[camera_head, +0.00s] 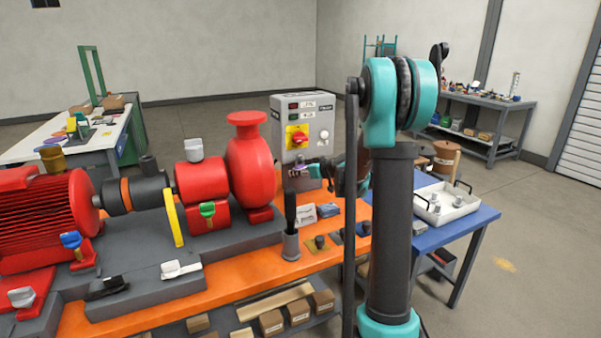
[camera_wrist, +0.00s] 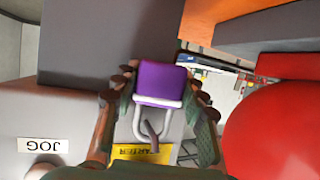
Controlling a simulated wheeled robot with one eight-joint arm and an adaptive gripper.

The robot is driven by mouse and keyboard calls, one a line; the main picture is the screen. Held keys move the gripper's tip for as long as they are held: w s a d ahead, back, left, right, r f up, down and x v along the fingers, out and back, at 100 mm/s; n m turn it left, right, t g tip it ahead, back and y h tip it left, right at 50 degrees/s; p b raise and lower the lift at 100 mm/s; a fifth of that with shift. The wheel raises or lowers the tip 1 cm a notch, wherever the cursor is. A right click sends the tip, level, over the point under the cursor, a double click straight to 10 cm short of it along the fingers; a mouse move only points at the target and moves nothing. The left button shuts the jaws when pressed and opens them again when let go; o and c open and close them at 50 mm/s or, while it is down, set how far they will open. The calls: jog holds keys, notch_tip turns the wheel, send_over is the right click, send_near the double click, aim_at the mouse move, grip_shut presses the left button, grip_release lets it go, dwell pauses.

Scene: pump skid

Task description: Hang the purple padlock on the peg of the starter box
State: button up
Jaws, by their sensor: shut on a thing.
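The purple padlock (camera_wrist: 160,82) sits between the fingers of my gripper (camera_wrist: 160,94) in the wrist view. My gripper is shut on its body, and the grey shackle points down in the picture. A bent grey piece shows at the shackle; I cannot tell whether it is the peg or part of the shackle, nor whether the shackle is around the peg. The grey starter box (camera_head: 303,108) stands behind the red pump in the head view, with a red and yellow switch. My gripper (camera_head: 318,172) is low at its front, partly hidden by my arm.
The red pump (camera_head: 250,165) stands close left of my gripper and shows at right in the wrist view (camera_wrist: 280,130). A holder with a black-handled tool (camera_head: 290,240) stands on the orange bench (camera_head: 240,275). A white tray (camera_head: 446,213) lies on the blue table (camera_head: 480,216).

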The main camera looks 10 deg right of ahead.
dwell(0.4)
jog(key=o, duration=1.4)
jog(key=shift+c, duration=0.2)
